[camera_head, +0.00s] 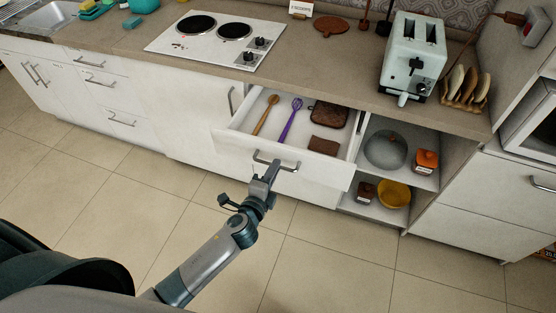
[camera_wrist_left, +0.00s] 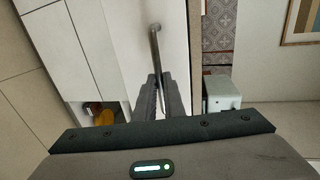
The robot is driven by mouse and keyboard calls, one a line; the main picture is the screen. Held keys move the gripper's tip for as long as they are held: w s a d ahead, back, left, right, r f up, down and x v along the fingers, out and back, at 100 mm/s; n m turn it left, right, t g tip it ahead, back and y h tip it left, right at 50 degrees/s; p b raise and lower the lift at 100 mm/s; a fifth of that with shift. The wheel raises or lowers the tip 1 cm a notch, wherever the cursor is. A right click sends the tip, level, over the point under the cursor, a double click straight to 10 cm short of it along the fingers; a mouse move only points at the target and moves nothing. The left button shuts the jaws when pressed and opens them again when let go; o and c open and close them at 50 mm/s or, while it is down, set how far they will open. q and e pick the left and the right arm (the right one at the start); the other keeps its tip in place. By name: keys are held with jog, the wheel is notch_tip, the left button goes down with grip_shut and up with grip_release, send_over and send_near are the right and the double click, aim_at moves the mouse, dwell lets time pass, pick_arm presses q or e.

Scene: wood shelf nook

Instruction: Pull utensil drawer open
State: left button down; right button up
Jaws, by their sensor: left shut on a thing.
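The utensil drawer (camera_head: 230,140) is pulled out from the white cabinet under the counter. Inside lie a wooden spoon (camera_head: 266,115), a purple utensil (camera_head: 291,119), a dark brown patterned item (camera_head: 329,114) and a smaller brown item (camera_head: 323,146). My left gripper (camera_head: 268,172) is shut on the drawer's metal handle (camera_head: 288,168) at the front. In the left wrist view the fingers (camera_wrist_left: 165,95) close around the lower end of the handle (camera_wrist_left: 155,42). My right gripper is not in view.
Open shelves right of the drawer hold a grey bowl (camera_head: 386,150), an orange jar (camera_head: 426,159) and a yellow bowl (camera_head: 394,194). On the counter are a cooktop (camera_head: 200,48), a toaster (camera_head: 412,55) and a toast rack (camera_head: 465,90). The tiled floor (camera_head: 330,265) in front is clear.

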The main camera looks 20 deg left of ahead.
pick_arm(q)
jog(key=f+v, duration=0.2)
jog(key=v, duration=0.7)
jog(key=shift+s+b, duration=0.25)
jog(key=shift+b, duration=0.1)
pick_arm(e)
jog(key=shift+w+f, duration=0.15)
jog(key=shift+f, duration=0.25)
pick_arm(q)
jog(key=c, duration=1.9)
grip_release()
jog(key=shift+o, duration=0.2)
